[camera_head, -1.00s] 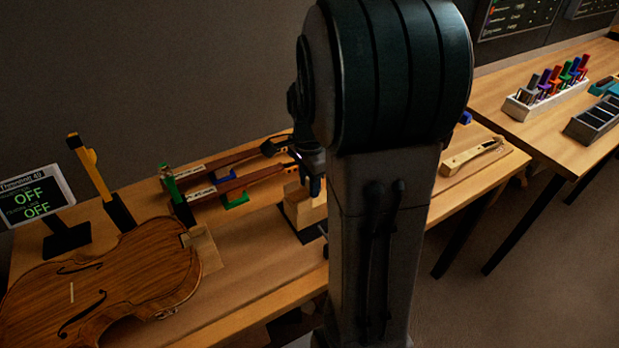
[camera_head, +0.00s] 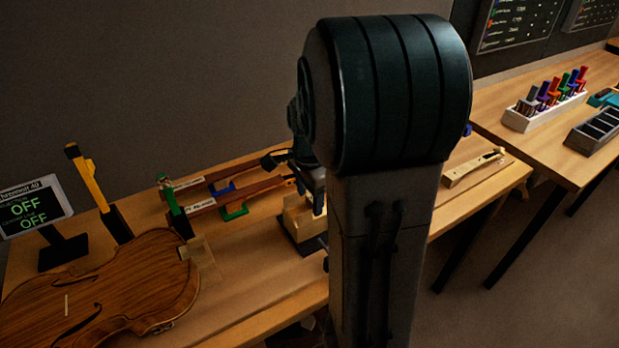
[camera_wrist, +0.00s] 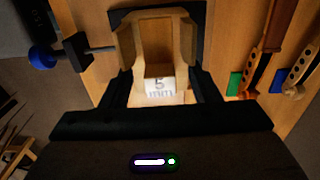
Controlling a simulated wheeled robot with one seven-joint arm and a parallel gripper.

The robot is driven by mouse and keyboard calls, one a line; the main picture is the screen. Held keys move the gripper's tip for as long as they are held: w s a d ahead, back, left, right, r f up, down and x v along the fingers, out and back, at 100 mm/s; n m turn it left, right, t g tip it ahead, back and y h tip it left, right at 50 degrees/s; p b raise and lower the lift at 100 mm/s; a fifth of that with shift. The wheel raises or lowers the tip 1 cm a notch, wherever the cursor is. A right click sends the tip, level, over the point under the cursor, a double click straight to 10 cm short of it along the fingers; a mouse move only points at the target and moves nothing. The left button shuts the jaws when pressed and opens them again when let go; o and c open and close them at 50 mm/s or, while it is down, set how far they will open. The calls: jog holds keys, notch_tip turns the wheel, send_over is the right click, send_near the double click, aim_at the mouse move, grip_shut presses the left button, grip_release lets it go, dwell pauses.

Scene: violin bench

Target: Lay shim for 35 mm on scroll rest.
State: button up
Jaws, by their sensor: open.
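A pale wooden, U-shaped cradle (camera_wrist: 182,42) on a dark base, apparently the scroll rest, fills the middle of the wrist view. In the head view the same wooden piece (camera_head: 296,215) shows partly behind my arm. A small light block (camera_wrist: 160,86) with a white label reading "5" over "mm" sits at the cradle's near end; any digit before the 5 is not readable. My gripper (camera_wrist: 159,80) is open, with one dark finger on each side of the block. I cannot tell whether the fingers touch it.
A violin body (camera_head: 105,285) lies at the left, by a display (camera_head: 33,210) reading OFF. Two violin necks (camera_head: 235,195) with coloured clamps lie behind. A carved wooden piece (camera_head: 472,168) lies right of my arm. A second bench holds a rack (camera_head: 545,112) and a compartment tray (camera_head: 597,130).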

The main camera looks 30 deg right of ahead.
notch_tip(320, 180, up, 13)
dwell(0.3)
dwell(0.5)
jog(key=s+a+f+n+t, duration=0.3)
jog(key=s+a+f+n, duration=0.3)
jog(key=s+a+n, duration=0.6)
jog(key=n, duration=0.5)
jog(key=shift+s+f+n, duration=0.15)
jog(key=shift+s+n, duration=0.15)
